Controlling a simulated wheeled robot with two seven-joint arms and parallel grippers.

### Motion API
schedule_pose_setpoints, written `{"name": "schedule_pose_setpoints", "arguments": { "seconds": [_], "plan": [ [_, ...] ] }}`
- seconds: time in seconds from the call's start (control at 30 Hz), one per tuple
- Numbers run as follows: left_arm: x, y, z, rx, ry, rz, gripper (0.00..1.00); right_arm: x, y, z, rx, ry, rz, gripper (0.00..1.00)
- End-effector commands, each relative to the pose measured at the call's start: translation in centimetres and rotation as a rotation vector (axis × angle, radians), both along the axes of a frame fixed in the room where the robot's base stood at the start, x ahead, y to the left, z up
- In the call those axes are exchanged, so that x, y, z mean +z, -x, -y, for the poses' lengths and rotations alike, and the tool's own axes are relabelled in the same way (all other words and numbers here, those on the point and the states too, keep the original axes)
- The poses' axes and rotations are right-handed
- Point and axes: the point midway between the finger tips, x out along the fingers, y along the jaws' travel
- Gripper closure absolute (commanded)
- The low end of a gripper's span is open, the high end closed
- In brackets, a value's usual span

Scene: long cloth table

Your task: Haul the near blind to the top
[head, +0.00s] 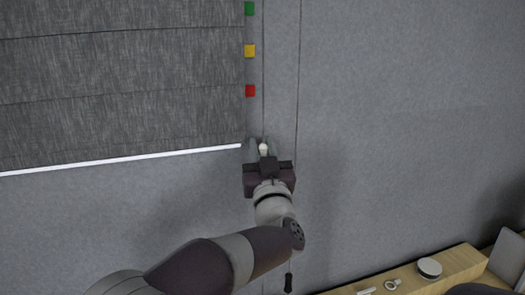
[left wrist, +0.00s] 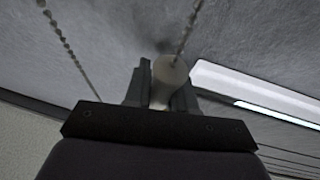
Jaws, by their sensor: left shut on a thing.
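The dark grey blind (head: 120,85) hangs at the upper left of the head view, with a white bottom bar (head: 120,160). The bar's right end lies below the red marker. My left gripper (head: 264,149) is just right of that end, shut on a pale knob on a thin cord. The pale knob (left wrist: 168,78) sits between the fingers in the left wrist view, with a beaded cord (left wrist: 187,30) running up from it. The bottom bar (left wrist: 265,95) also shows there, at the right. My right gripper is not in view.
Green (head: 250,8), yellow (head: 249,51) and red (head: 250,91) markers line the wall beside the blind. A second cord (head: 298,70) hangs to the right. A dark pull (head: 289,283) hangs low. A wooden surface (head: 410,278) with small objects is at the lower right.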

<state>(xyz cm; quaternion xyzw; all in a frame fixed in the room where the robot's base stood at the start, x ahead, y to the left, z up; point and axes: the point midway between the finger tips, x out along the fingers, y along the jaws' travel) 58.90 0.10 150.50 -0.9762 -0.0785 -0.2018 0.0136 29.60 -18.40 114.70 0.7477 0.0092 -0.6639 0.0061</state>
Motion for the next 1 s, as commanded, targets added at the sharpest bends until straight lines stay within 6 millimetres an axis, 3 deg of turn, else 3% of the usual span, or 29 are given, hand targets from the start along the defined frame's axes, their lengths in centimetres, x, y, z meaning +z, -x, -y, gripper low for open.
{"name": "schedule_pose_setpoints", "arguments": {
  "seconds": [0.03,0.6,0.8,1.0],
  "plan": [
    [-3.3,-0.2,0.1,-0.002,-0.006,-0.023,1.0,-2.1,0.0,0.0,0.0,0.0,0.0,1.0],
    [-23.7,-0.3,0.2,-0.001,-0.009,-0.035,1.0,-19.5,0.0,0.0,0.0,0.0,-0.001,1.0],
    [-30.3,-0.3,0.1,-0.001,-0.01,-0.035,1.0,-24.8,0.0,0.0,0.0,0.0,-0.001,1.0],
    [-35.4,-0.3,0.1,-0.001,-0.01,-0.035,1.0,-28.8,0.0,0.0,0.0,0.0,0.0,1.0]
  ]
}}
